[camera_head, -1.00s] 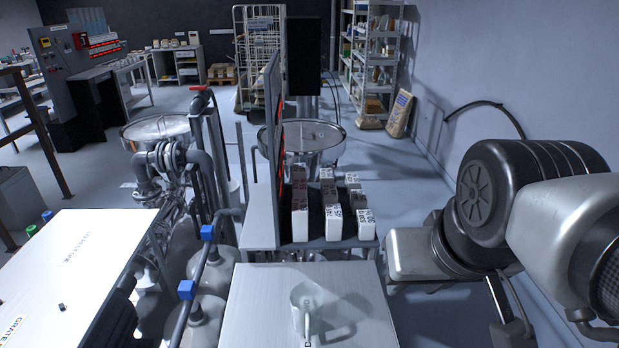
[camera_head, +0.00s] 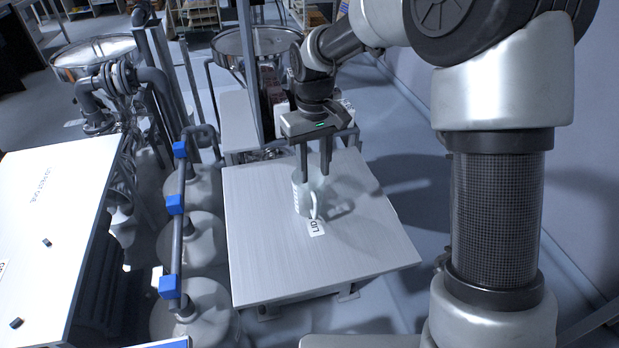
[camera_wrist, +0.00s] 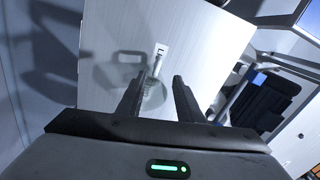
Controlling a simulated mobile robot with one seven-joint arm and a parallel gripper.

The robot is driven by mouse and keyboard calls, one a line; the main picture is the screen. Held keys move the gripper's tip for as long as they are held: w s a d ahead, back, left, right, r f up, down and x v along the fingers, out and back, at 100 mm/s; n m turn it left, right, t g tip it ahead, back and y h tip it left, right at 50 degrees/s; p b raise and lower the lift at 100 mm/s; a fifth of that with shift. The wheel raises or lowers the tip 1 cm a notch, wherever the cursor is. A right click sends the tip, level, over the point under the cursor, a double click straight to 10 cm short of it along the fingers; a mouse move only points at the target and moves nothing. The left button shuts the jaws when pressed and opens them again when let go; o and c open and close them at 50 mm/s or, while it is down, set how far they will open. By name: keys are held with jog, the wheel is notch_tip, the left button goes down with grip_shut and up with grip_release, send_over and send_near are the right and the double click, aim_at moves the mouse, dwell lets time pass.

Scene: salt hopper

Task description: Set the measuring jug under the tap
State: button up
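The measuring jug (camera_head: 301,197) is pale and translucent and stands upright on a small light-topped table (camera_head: 262,262). Its handle points to the front right. My gripper (camera_head: 314,172) points down at the jug's rim from above, with its fingers apart. In the wrist view the jug (camera_wrist: 154,93) shows between and beyond the two fingers of my gripper (camera_wrist: 157,86). I cannot tell whether a finger touches it. I cannot make out the tap for certain.
A dark pipe with blue blocks (camera_head: 175,204) runs left of the table, above several large rounded vessels (camera_head: 190,240). A white-topped bench (camera_head: 50,215) stands further left. A label (camera_head: 317,227) lies before the jug. The table's front is clear.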

send_over(316, 218)
jog(key=f, duration=1.1)
jog(key=shift+w+a+f+b, duration=0.25)
jog(key=shift+w+f+b, duration=0.05)
jog(key=shift+w+b, duration=0.1)
jog(key=shift+s+d+f, duration=0.1)
jog(key=shift+f, duration=1.25)
jog(key=shift+s+d+f, duration=0.1)
jog(key=shift+f, duration=1.25)
grip_shut()
